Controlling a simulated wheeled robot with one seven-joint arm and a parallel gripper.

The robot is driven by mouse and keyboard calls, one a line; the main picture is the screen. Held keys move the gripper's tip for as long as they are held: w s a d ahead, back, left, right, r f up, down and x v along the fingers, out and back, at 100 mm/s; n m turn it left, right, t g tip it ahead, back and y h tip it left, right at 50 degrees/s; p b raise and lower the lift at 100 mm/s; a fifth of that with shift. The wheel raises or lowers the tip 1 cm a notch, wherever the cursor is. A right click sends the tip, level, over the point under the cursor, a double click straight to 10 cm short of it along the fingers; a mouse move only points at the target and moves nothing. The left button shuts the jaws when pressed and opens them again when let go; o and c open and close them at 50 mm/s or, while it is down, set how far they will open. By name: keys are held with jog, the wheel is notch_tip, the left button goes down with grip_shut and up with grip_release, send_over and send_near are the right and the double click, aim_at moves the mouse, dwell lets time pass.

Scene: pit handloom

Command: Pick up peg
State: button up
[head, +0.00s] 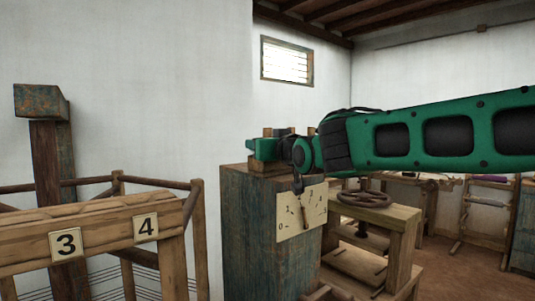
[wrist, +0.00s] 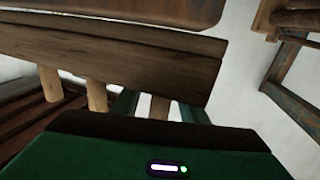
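Several light wooden pegs stand in a dark wooden rack (wrist: 110,55); the wrist view looks inverted. Two pegs, the left one (wrist: 50,83) and the middle one (wrist: 96,95), are clear of my gripper. The right peg (wrist: 160,110) shows between two green fingers of my gripper (wrist: 157,107), with small gaps on both sides. The fingers look open around it; their tips are partly hidden. In the head view my gripper (head: 266,149) is level at the top of the post, and peg tops, one of them a left peg top (head: 267,132), show behind it.
The rack stands on a thick blue-brown post (head: 250,230) with a dial plate (head: 301,212) on its face. A handwheel (head: 364,199) sits on a wooden frame to the right. A loom beam (head: 90,235) with number plates 3 and 4 is at left.

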grip_shut()
jog(key=shift+r, duration=0.15)
